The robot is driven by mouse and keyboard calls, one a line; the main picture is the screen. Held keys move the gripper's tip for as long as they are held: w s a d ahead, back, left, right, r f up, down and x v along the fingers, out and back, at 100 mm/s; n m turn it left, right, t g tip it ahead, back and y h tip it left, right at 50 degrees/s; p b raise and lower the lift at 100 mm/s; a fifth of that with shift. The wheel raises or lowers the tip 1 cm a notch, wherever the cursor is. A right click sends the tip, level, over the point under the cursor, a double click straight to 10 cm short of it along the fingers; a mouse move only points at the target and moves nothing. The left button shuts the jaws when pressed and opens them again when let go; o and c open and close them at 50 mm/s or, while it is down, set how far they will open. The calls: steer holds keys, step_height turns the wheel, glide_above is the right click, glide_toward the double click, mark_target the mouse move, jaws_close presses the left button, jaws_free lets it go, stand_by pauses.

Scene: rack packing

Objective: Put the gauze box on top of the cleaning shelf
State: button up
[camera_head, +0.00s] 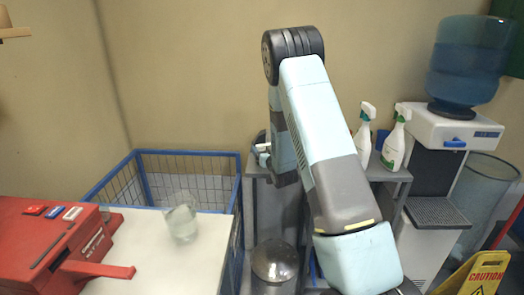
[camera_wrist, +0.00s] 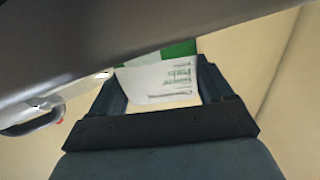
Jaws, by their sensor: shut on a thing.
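The gauze box (camera_wrist: 160,78), white with a green band and green print, sits between the two dark fingers of my gripper (camera_wrist: 158,66) in the wrist view. The fingers are shut on its sides. In the head view my gripper (camera_head: 264,152) is at the left end of the grey cleaning shelf's top (camera_head: 393,174), mostly hidden behind my arm. A small white bit of the box shows there. I cannot tell whether the box touches the shelf top.
Spray bottles (camera_head: 394,148) stand on the shelf's right part. A metal container (camera_head: 274,262) is lower down. A blue wire basket (camera_head: 190,153) and a white table with a glass (camera_head: 181,222) and red device (camera_head: 50,245) are left. A water cooler (camera_head: 447,128) is right.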

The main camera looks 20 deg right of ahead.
steer(key=o, duration=0.9)
steer(key=shift+f, duration=0.1)
